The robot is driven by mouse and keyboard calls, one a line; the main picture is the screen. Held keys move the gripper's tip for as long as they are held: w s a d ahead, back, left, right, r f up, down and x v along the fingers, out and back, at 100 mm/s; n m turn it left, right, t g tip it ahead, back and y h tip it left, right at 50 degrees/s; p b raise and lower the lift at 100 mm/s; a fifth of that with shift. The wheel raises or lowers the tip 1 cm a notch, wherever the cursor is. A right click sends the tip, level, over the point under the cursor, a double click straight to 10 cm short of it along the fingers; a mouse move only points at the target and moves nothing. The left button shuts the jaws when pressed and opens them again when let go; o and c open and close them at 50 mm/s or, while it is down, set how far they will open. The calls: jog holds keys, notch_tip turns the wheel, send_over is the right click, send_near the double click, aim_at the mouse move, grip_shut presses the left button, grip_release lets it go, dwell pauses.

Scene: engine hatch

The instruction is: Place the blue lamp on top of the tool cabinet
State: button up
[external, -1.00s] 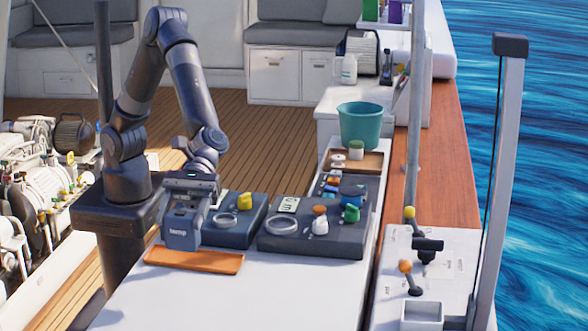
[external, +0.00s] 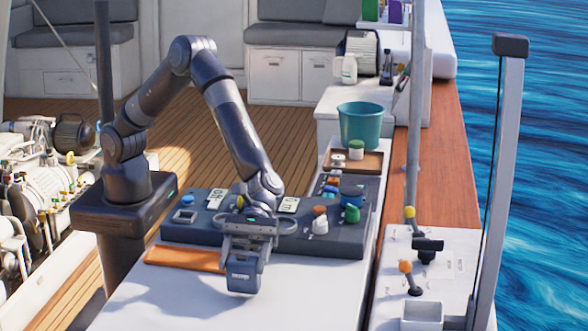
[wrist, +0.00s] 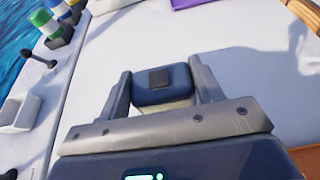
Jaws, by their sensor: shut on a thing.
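The blue lamp (external: 243,277) is a small dark blue block. It hangs in my gripper (external: 244,258), below the wrist and over the white worktop. In the wrist view the lamp (wrist: 163,86) sits between the two fingers of my gripper (wrist: 161,92), which press on its sides. Whether its bottom touches the worktop is hard to tell. No piece is labelled as the tool cabinet, and I cannot tell which one it is. A low dark case (external: 325,246) with small items on it stands behind and to the right of the lamp.
The white worktop (external: 180,305) is clear around the lamp. An orange mat (external: 185,258) lies to its left. A second dark case (external: 180,234) stands behind. A teal bucket (external: 360,125) is farther back. Levers (external: 408,268) stand on the right-hand console.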

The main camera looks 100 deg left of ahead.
jog(key=shift+f, duration=0.75)
jog(key=shift+f, duration=0.1)
jog(key=o, duration=1.1)
